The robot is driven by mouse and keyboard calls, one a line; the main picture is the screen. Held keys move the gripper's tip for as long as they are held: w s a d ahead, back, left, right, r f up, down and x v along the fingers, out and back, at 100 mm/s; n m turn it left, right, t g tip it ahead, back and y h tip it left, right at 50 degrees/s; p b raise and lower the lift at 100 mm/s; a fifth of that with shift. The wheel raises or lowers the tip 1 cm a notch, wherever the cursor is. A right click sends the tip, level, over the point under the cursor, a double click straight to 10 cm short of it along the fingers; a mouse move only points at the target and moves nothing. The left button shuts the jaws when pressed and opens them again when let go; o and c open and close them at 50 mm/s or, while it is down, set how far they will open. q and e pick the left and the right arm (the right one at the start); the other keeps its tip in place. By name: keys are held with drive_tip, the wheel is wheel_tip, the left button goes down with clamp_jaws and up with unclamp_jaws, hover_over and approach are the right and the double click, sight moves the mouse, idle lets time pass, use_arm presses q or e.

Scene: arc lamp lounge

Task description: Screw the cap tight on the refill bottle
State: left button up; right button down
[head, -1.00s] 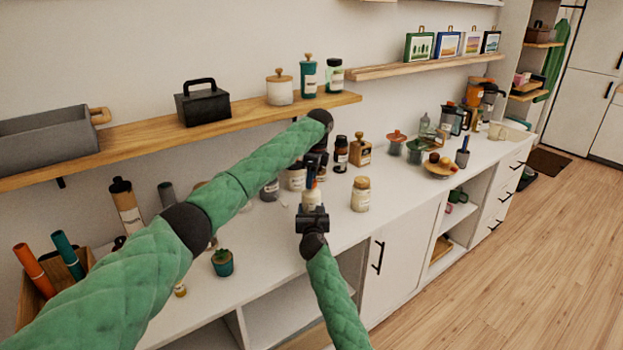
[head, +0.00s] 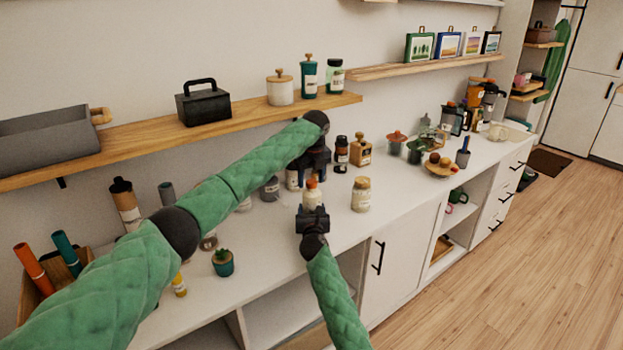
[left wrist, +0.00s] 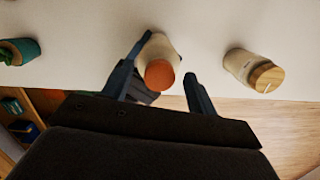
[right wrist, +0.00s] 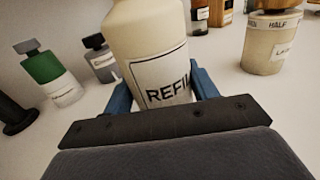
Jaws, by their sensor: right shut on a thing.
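The cream refill bottle (head: 312,198) stands upright near the counter's front, with its orange cap (head: 312,183) on top; how tightly it sits I cannot tell. My right gripper (head: 312,212) is shut on the bottle's lower body; the right wrist view shows the labelled bottle (right wrist: 155,60) between its fingers, its top out of frame. My left gripper (head: 316,166) is just above and behind the cap. In the left wrist view its fingers (left wrist: 158,88) are open, spread either side of the orange cap (left wrist: 159,74), with a gap to it.
A cork-topped jar (head: 361,195) stands right of the bottle. Dark bottles (head: 341,155) and a wooden-topped container (head: 361,150) stand behind. A small potted cactus (head: 223,263) is at the left. A wooden shelf (head: 150,131) runs above the counter.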

use_arm(q)
drive_tip(key=shift+r, duration=0.1)
wheel_tip(320, 180, up, 12)
drive_tip(key=s, duration=0.1)
drive_tip(key=shift+d, duration=0.35)
drive_tip(key=shift+s, duration=0.1)
drive_tip(key=shift+f, duration=0.2)
use_arm(e)
drive_tip(key=shift+c, duration=1.8)
unclamp_jaws()
drive_tip(key=shift+s+d+f, duration=0.1)
drive_tip(key=shift+s+d, duration=0.05)
drive_tip(key=shift+s, duration=3.7)
use_arm(q)
drive_tip(key=shift+f, duration=0.25)
drive_tip(key=shift+d, duration=0.1)
use_arm(e)
drive_tip(key=shift+d, duration=0.1)
